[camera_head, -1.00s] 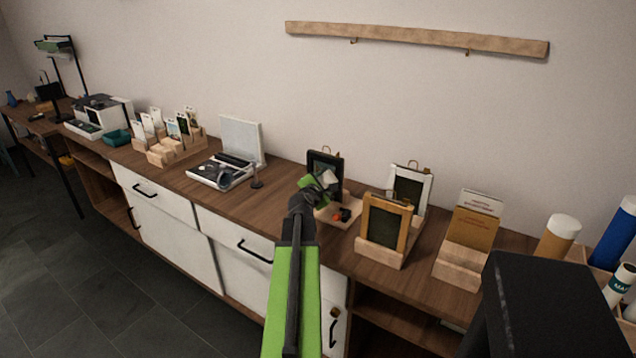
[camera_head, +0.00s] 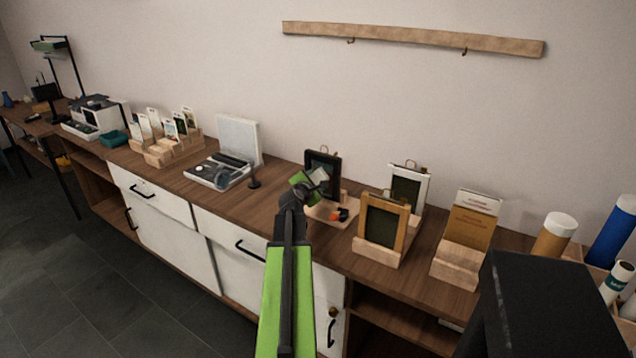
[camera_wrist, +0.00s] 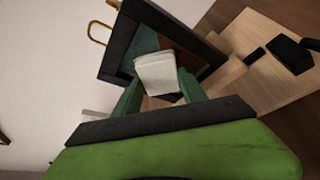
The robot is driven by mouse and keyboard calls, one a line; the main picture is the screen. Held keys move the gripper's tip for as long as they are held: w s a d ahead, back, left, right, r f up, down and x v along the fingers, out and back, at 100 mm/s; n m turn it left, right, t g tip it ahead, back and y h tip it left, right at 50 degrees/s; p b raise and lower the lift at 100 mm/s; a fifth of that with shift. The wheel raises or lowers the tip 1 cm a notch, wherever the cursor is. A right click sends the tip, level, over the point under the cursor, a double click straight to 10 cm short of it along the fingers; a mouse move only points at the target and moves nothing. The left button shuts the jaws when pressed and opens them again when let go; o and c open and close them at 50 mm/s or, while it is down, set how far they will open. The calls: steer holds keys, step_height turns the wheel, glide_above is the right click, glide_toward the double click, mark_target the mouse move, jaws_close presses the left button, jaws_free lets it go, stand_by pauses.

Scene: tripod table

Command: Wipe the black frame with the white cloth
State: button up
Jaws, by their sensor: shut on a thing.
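The black frame (camera_head: 322,162) stands upright on a wooden stand on the counter, near the wall. It also fills much of the wrist view (camera_wrist: 122,48), with a gold hanger at its top. My gripper (camera_head: 315,183) is in front of the frame and hides its lower part in the head view. In the wrist view its dark green fingers (camera_wrist: 157,90) are shut on the white cloth (camera_wrist: 156,73). The cloth is a small folded pad in front of the frame's glass. I cannot tell whether it touches the glass.
A wooden frame (camera_head: 362,230) and a white frame (camera_head: 424,190) stand to the right, with a brochure holder (camera_head: 460,262) beyond. Small orange and dark items (camera_head: 337,215) lie on the tray beside my gripper. A record-player-like device (camera_head: 220,172) is to the left.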

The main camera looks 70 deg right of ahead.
steer(key=shift+r, duration=0.1)
steer(key=s, duration=0.2)
steer(key=s+a, duration=0.1)
steer(key=shift+s, duration=0.35)
stand_by(1.1)
steer(key=shift+w, duration=0.1)
steer(key=shift+w+d, duration=0.25)
steer(key=shift+w, duration=0.6)
steer(key=shift+w+d, duration=0.2)
steer(key=shift+w, duration=0.65)
steer(key=w, duration=0.1)
steer(key=w+d, duration=0.1)
steer(key=w, duration=0.1)
steer(key=shift+w, duration=0.15)
